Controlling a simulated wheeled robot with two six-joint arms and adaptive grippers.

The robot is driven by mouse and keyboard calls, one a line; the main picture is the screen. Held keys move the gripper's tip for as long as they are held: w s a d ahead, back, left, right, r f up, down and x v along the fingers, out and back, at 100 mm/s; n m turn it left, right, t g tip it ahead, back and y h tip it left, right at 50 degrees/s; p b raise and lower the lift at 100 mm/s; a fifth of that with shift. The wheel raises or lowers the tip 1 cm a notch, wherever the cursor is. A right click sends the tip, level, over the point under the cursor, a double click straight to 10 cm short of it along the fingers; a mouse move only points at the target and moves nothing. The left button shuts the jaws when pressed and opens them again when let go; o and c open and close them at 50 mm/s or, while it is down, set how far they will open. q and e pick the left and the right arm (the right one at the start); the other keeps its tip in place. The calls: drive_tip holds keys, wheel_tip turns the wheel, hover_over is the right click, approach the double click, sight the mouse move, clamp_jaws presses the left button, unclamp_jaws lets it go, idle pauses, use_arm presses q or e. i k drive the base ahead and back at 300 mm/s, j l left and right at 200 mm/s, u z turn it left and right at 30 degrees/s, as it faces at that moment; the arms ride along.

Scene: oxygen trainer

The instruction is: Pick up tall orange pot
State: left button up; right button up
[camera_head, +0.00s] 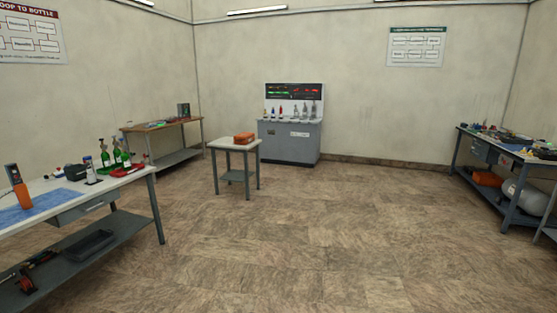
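A tall, narrow orange object (23,196) stands on the blue mat (48,203) at the left end of the near left workbench. It looks like the tall orange pot. A dark, upright piece with a light face (12,173) shows directly above and behind it; I cannot tell if the two are joined. Neither of my grippers is in view.
The left workbench (116,183) also holds green bottles (105,158) and a red tray (127,169). A small table (222,146) bears an orange box (244,138). A grey console (290,149) stands at the back wall, a cluttered bench (482,146) at right. The middle floor is clear.

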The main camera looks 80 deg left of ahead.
sight(21, 190)
drive_tip(key=u, duration=4.55)
